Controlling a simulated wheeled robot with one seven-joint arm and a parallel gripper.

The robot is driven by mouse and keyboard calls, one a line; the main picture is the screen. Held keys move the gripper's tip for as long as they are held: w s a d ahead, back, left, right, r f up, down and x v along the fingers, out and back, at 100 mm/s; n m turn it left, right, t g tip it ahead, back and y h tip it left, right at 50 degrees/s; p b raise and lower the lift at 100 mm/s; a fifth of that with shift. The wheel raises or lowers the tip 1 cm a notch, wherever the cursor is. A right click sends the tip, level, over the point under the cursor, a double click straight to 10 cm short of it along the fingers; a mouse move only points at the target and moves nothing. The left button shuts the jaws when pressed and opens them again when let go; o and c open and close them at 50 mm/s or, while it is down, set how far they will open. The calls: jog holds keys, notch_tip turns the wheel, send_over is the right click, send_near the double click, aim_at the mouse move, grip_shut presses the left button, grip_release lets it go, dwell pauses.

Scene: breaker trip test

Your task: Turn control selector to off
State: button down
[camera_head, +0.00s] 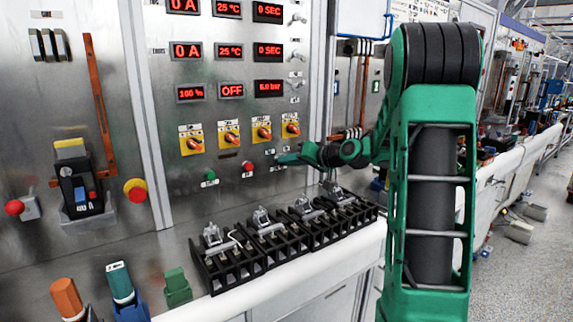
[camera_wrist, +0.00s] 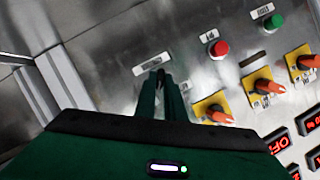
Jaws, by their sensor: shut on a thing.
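My gripper (camera_head: 281,159) reaches the metal control panel from the right, at the lower row, just right of the red push button (camera_head: 248,166). In the wrist view its two green fingers (camera_wrist: 161,78) are close together and shut on a small dark knob, which I take to be the control selector, below a pale label plate (camera_wrist: 154,64). The fingers hide most of this knob, so its pointing direction cannot be told. In the head view the knob is hidden behind the gripper.
Yellow-plated selectors with orange handles (camera_head: 229,135) sit above, also close beside my fingers in the wrist view (camera_wrist: 264,86). A green button (camera_head: 210,174) is left of the red one. Several black breaker blocks (camera_head: 265,245) stand on the ledge below. Red displays (camera_head: 231,90) are higher up.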

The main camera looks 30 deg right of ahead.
jog(key=shift+s+a+f+n+h, duration=0.1)
jog(key=shift+a+n+h, duration=0.15)
jog(key=shift+n+h, duration=1.3)
jog(key=shift+w+a+f+n+h, duration=0.15)
jog(key=shift+n+h, duration=0.75)
jog(key=shift+n, duration=1.15)
jog(key=shift+s+a+r+n+h, duration=0.15)
jog(key=shift+a+n+h, duration=0.15)
jog(key=shift+n+h, duration=1.25)
jog(key=shift+f+n+y, duration=0.15)
jog(key=shift+n+y, duration=0.15)
jog(key=shift+n, duration=0.15)
jog(key=c, duration=1.8)
grip_release()
jog(key=shift+c, duration=0.2)
